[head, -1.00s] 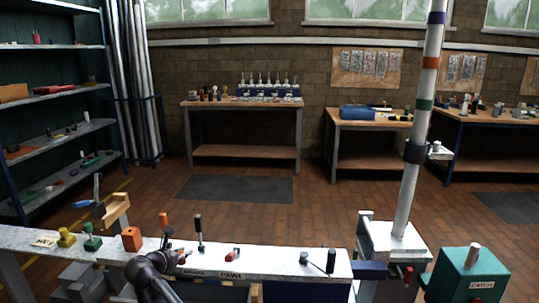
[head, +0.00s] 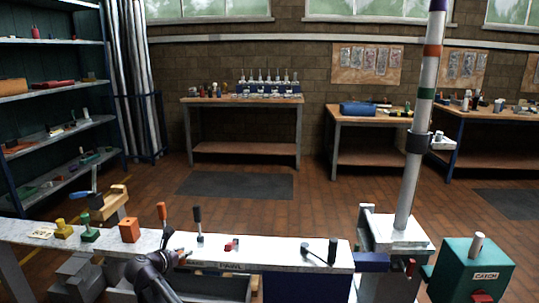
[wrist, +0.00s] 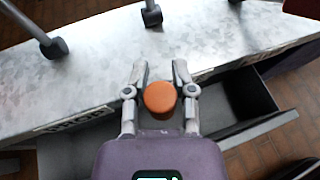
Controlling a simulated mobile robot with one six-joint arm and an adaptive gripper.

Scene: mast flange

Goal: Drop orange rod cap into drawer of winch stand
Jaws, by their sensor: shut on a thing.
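My gripper (wrist: 158,80) is shut on the orange rod cap (wrist: 160,98), which shows as a round orange disc between the two fingers in the wrist view. In the head view my gripper (head: 181,258) is at the front edge of the winch stand (head: 275,256); the cap is too small to make out clearly there. The drawer (wrist: 283,119) is pulled out below the stand's top, with its dark empty-looking inside right of the cap in the wrist view. It also shows under the stand in the head view (head: 222,295).
Upright levers (head: 198,222) stand on the stand's top near my gripper. An orange block (head: 129,230) and green and yellow pieces are to the left. A tall pole (head: 415,150) and a green catch box (head: 475,270) are at the right.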

